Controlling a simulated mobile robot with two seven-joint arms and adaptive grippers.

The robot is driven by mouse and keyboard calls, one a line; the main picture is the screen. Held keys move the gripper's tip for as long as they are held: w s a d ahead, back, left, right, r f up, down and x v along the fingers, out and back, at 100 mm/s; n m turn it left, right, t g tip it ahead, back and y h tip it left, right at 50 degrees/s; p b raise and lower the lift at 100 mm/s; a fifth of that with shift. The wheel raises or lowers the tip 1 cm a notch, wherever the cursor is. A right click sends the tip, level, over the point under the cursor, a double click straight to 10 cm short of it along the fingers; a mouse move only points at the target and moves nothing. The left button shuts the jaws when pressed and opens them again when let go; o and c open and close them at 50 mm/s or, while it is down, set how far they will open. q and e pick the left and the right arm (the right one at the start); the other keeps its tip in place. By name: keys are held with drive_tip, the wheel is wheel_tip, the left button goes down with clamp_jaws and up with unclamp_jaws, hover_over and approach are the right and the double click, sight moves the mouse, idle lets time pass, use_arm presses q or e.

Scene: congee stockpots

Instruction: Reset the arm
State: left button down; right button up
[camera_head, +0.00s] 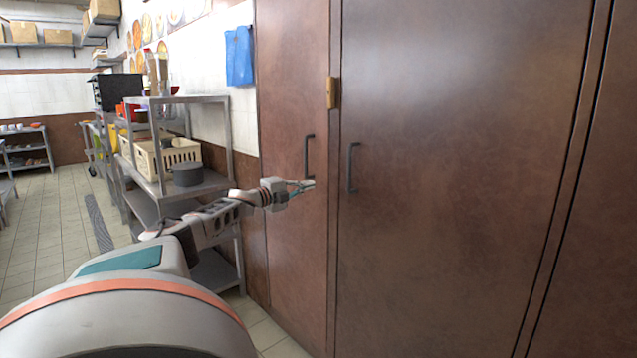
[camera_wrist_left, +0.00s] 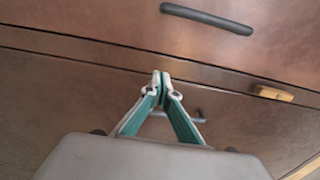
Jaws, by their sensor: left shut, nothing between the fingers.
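My left arm reaches out from the lower left in the head view. Its gripper (camera_head: 308,184) is in front of the left door of a brown cabinet (camera_head: 450,120), close to the lower end of that door's dark handle (camera_head: 309,157). In the left wrist view the gripper's fingertips (camera_wrist_left: 161,77) meet, with nothing between them. One dark handle (camera_wrist_left: 206,18) shows at the top of that view, and another is partly hidden behind the fingers. Whether the gripper touches the door cannot be told. My right gripper is not in view.
A second dark handle (camera_head: 352,167) and a small wooden block (camera_head: 332,92) are on the cabinet front. A metal shelf rack (camera_head: 205,187) with a cream crate (camera_head: 180,154) and a dark grey pot (camera_head: 188,174) stands left of the cabinet. Tiled floor (camera_head: 45,235) lies open at far left.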

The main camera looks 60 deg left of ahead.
use_arm(q)
drive_tip(key=shift+s+a+f, duration=0.1)
drive_tip(key=shift+s+a, duration=0.25)
drive_tip(key=shift+s, duration=0.2)
drive_tip(key=shift+s+a, duration=0.3)
drive_tip(key=shift+s, duration=0.25)
